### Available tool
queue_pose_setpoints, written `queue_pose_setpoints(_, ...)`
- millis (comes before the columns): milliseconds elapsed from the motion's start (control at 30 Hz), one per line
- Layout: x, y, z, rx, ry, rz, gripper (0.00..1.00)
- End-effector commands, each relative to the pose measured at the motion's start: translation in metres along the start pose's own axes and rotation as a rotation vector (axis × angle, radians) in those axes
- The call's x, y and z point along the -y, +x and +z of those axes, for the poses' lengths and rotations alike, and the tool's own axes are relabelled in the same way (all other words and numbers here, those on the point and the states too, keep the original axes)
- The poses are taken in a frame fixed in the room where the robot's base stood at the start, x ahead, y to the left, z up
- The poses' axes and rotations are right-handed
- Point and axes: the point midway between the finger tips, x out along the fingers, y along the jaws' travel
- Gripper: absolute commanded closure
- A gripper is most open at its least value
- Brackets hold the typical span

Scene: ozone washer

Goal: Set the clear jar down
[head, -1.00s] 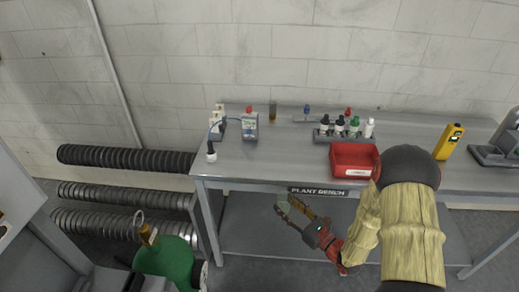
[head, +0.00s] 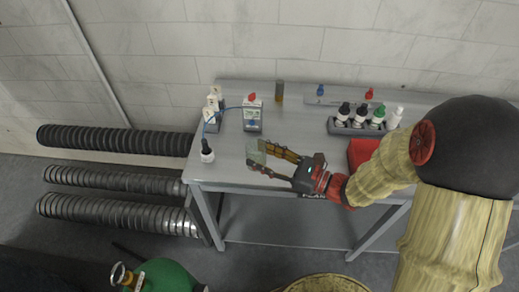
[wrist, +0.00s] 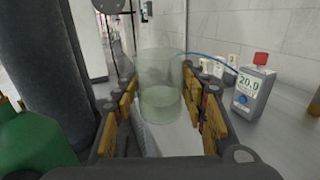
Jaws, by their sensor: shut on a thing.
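The clear jar (wrist: 160,88) is a transparent, faintly green cylinder, upright between my gripper's fingers in the wrist view. In the head view the jar (head: 256,154) is small and faint at the fingertips. My gripper (head: 272,161) is shut on it, near the front left part of the grey bench (head: 290,122). I cannot tell whether the jar's base touches the bench top.
A grey meter with a red knob (head: 252,114), small white boxes (head: 212,112) and a dark-capped bottle (head: 207,151) stand at the bench's left. A bottle rack (head: 358,127) and red bin (head: 362,152) are right. A green cylinder (head: 165,275) stands below left.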

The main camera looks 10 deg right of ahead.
Motion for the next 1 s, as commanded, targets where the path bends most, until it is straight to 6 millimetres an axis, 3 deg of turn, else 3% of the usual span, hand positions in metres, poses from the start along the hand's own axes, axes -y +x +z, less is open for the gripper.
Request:
queue_pose_setpoints(300,0.059,0.039,-0.036,0.000,-0.001,0.001,0.91)
queue_pose_setpoints(500,0.086,0.056,-0.069,0.000,0.001,-0.001,0.91)
queue_pose_setpoints(867,0.104,0.067,-0.091,0.000,-0.001,-0.001,0.91)
queue_pose_setpoints(1000,0.107,0.069,-0.112,0.000,0.001,-0.001,0.91)
